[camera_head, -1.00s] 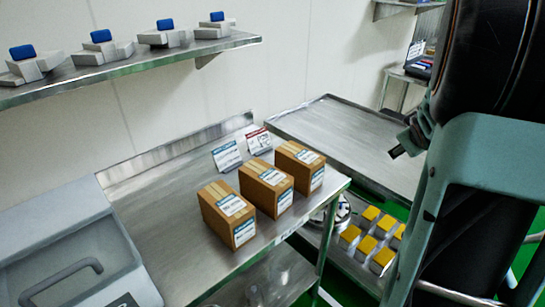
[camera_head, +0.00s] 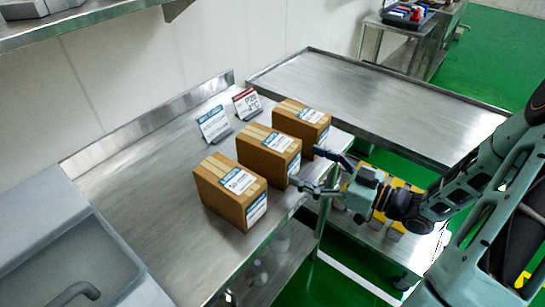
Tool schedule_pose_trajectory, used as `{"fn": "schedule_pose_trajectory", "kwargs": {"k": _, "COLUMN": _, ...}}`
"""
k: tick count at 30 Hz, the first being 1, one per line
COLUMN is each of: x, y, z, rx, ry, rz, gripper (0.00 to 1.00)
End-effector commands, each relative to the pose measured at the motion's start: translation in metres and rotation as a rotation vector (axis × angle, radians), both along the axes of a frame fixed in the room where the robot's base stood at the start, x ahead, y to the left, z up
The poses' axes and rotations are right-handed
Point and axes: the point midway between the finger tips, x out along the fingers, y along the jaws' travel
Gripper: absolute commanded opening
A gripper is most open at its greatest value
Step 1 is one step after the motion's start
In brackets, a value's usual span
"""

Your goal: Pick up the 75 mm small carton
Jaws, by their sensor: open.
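Three brown cardboard cartons with white and blue labels stand in a row on the steel table: a front carton (camera_head: 231,193), a middle carton (camera_head: 268,152) and a rear carton (camera_head: 301,123). I cannot tell by size which is the 75 mm one. My gripper (camera_head: 304,168) is open and empty at the table's right edge. Its two fingers point left toward the middle carton, one near its right end and one by the rear carton's lower right. Whether a finger touches a carton is unclear.
Two small sign cards, a blue-headed card (camera_head: 214,124) and a red-headed card (camera_head: 247,102), stand behind the cartons. An empty steel table (camera_head: 385,100) lies behind. A shelf (camera_head: 90,17) overhangs the upper left.

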Motion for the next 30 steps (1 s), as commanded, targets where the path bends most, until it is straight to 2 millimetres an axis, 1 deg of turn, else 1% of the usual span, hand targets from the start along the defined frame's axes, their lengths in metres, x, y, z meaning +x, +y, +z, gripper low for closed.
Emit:
{"fn": "schedule_pose_trajectory", "kwargs": {"k": 2, "x": -0.005, "y": 0.006, "z": 0.002, "rx": 0.024, "ry": -0.008, "rz": 0.022, "gripper": 0.80}}
{"fn": "schedule_pose_trajectory", "kwargs": {"k": 4, "x": -0.004, "y": 0.014, "z": 0.004, "rx": 0.033, "ry": -0.013, "rz": 0.033, "gripper": 0.80}}
{"fn": "schedule_pose_trajectory", "kwargs": {"k": 10, "x": 0.012, "y": 0.042, "z": 0.004, "rx": 0.033, "ry": -0.014, "rz": 0.036, "gripper": 0.80}}
{"fn": "schedule_pose_trajectory", "kwargs": {"k": 13, "x": 0.019, "y": 0.051, "z": 0.004, "rx": 0.032, "ry": -0.013, "rz": 0.034, "gripper": 0.80}}
{"fn": "schedule_pose_trajectory", "kwargs": {"k": 17, "x": 0.023, "y": 0.058, "z": 0.003, "rx": 0.031, "ry": -0.013, "rz": 0.033, "gripper": 0.80}}
{"fn": "schedule_pose_trajectory", "kwargs": {"k": 25, "x": 0.040, "y": 0.092, "z": 0.000, "rx": 0.031, "ry": -0.012, "rz": 0.034, "gripper": 0.80}}
{"fn": "schedule_pose_trajectory", "kwargs": {"k": 27, "x": 0.044, "y": 0.098, "z": 0.000, "rx": 0.030, "ry": -0.013, "rz": 0.033, "gripper": 0.80}}
{"fn": "schedule_pose_trajectory", "kwargs": {"k": 30, "x": 0.047, "y": 0.101, "z": 0.000, "rx": 0.029, "ry": -0.011, "rz": 0.030, "gripper": 0.80}}
